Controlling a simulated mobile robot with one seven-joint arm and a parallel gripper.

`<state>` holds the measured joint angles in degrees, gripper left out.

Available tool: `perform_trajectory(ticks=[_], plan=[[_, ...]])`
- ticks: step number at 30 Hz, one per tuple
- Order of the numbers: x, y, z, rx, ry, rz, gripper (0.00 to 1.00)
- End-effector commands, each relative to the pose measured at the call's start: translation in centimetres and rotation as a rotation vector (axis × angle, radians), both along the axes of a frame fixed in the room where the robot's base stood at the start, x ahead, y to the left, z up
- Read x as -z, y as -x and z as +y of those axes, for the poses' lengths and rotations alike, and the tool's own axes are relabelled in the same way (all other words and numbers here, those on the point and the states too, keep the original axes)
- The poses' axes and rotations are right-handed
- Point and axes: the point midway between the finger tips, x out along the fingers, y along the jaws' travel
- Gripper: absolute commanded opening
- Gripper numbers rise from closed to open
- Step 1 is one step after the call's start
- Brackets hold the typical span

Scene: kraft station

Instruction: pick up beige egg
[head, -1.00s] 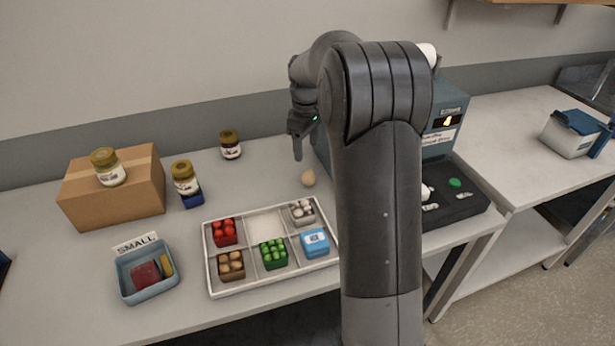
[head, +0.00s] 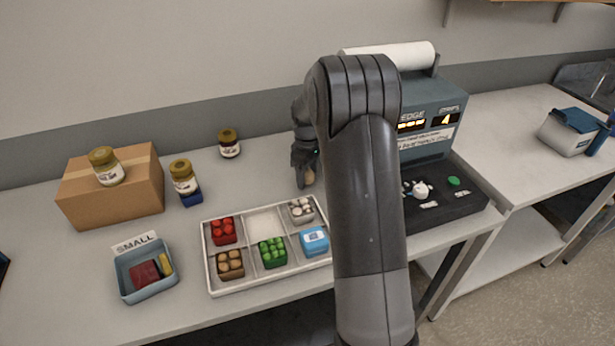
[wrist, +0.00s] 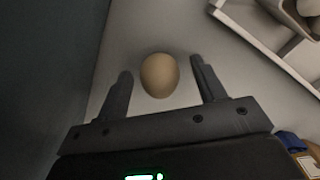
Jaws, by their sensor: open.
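The beige egg (wrist: 160,75) lies on the table surface, between the two open fingers of my gripper (wrist: 163,82) in the wrist view. A gap shows on each side of it, wider on the right. In the head view the egg (head: 309,177) is partly hidden behind my gripper (head: 305,182), which points down at the table just behind the sectioned tray. My gripper is open and holds nothing.
A white sectioned tray (head: 213,275) with several small coloured cartons stands in front of the egg. A grey-blue machine (head: 440,100) stands close on the right. Jars and a cardboard box (head: 110,195) are at the left. Bare table lies behind the tray.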

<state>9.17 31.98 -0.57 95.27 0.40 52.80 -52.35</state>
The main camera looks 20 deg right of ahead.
Motion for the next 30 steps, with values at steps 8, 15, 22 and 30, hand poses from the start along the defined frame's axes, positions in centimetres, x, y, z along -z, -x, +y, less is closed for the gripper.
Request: perform_trajectory(ticks=[8,15,22,30], plan=[[0.59,-0.02,-0.02,0.0,0.0,-0.001,0.63],[0.56,-0.01,-0.01,0.0,0.001,-0.001,0.46],[0.55,-0.01,-0.02,0.001,0.001,-0.001,0.27],[0.47,-0.02,-0.02,0.001,0.0,-0.001,0.25]])
